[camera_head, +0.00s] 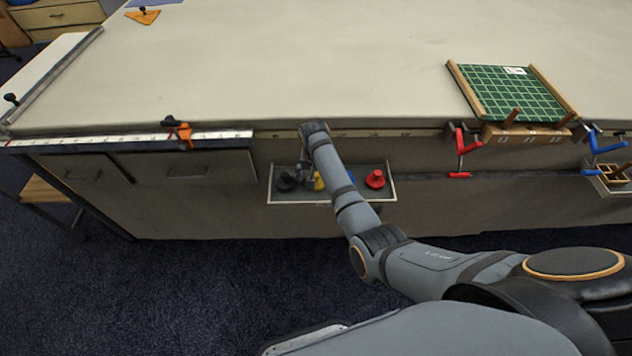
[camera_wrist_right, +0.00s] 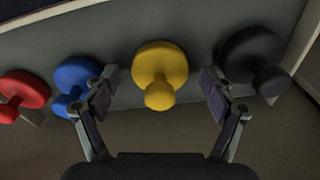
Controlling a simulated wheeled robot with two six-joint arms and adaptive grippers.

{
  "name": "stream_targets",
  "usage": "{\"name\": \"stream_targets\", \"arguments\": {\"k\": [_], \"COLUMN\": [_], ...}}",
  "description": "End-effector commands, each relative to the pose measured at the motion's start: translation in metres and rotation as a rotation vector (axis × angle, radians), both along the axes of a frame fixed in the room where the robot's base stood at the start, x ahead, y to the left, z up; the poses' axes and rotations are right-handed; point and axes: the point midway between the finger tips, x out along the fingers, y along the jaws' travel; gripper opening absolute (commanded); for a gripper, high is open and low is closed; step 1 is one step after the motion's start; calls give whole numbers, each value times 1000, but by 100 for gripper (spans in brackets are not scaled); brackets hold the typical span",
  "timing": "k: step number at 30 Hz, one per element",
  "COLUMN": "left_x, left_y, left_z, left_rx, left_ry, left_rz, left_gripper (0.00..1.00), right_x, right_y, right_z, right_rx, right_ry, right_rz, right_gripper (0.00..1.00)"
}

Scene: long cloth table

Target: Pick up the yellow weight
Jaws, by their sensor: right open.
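The yellow weight (camera_wrist_right: 160,68) has a round base and a smaller knob and stands in the tray between a blue weight and a black weight. My right gripper (camera_wrist_right: 158,88) is open, with one finger on each side of the yellow weight in the wrist view. I cannot tell whether the fingers touch it. The left finger overlaps the edge of the blue weight (camera_wrist_right: 76,84). My left gripper is not in view.
The tray (camera_head: 393,190) hangs on the table's front side, below the tabletop edge. A black weight (camera_head: 286,181) and a red weight (camera_head: 375,179) stand in it. Red clamps (camera_head: 461,150) and a green gridded board (camera_head: 510,92) are to the right. The tabletop middle is clear.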

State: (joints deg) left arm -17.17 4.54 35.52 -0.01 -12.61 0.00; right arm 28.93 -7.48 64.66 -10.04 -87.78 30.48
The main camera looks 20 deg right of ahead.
Motion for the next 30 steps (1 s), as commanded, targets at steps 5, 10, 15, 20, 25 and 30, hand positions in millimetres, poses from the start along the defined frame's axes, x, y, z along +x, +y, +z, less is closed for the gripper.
{"name": "stream_targets", "arguments": {"k": [5,10,15,20,25,30], "left_x": [0,0,0,0,0,0], "left_y": [0,0,0,0,0,0], "left_z": [0,0,0,0,0,1], "left_rx": [0,0,0,0,0,0], "left_ry": [0,0,0,0,0,0], "left_rz": [0,0,0,0,0,0], "left_gripper": [0,0,0,0,0,0], "right_x": [0,0,0,0,0,1], "right_y": [0,0,0,0,0,0], "right_z": [0,1,1,1,2,7], "right_rx": [0,0,0,0,0,0], "right_ry": [0,0,1,1,-1,-2], "right_rz": [0,0,0,0,0,0], "right_gripper": [74,51,28,6,4,4]}}
